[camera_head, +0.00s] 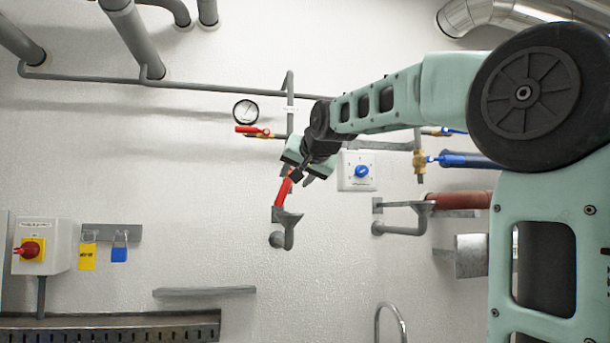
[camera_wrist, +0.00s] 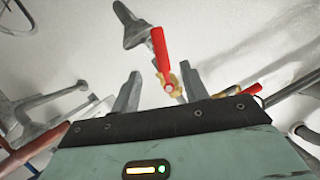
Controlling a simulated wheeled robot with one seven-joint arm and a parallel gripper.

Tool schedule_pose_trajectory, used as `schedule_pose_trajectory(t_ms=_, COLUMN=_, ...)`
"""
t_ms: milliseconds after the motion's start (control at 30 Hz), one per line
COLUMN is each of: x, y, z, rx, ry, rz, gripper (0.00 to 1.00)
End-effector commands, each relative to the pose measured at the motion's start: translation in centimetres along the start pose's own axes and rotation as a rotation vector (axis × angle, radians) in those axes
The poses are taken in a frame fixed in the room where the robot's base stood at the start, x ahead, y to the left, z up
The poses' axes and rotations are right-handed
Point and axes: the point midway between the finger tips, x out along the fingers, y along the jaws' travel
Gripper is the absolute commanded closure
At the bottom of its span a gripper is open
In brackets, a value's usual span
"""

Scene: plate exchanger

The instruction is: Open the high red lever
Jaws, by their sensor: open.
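Two red levers are in view. The upper red lever (camera_head: 252,130) lies almost level below the gauge in the head view. The lower red lever (camera_head: 284,190) slants up and right from a grey funnel-like fitting. My gripper (camera_head: 298,177) is at this lower lever's upper end. In the wrist view, a red lever (camera_wrist: 160,50) on a brass valve (camera_wrist: 176,83) lies in the gap between the fingers of my open gripper (camera_wrist: 160,88). The fingers are apart, and I cannot tell if either touches it. Another red handle (camera_wrist: 248,91) shows farther right, partly hidden by my gripper.
A round gauge (camera_head: 245,112) hangs above the upper lever. A white box with a blue knob (camera_head: 361,172) is right of my gripper. A blue-handled valve (camera_head: 436,160) and pipes (camera_head: 465,200) lie farther right. The wall left of the lower lever is mostly clear.

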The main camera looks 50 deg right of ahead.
Motion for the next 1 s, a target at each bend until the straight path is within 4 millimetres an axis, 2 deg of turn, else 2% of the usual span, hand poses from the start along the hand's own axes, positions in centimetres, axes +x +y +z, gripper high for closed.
schedule_pose_trajectory(t_ms=100, x=-2.5, y=0.1, z=0.2, rx=0.001, ry=0.003, rz=-0.001, gripper=0.55)
schedule_pose_trajectory(t_ms=333, x=-5.2, y=0.0, z=0.1, rx=0.0, ry=-0.001, rz=0.0, gripper=0.55)
schedule_pose_trajectory(t_ms=500, x=-5.8, y=0.0, z=0.0, rx=0.0, ry=-0.001, rz=0.0, gripper=0.55)
schedule_pose_trajectory(t_ms=1000, x=-5.7, y=0.0, z=0.0, rx=0.0, ry=-0.001, rz=0.001, gripper=0.55)
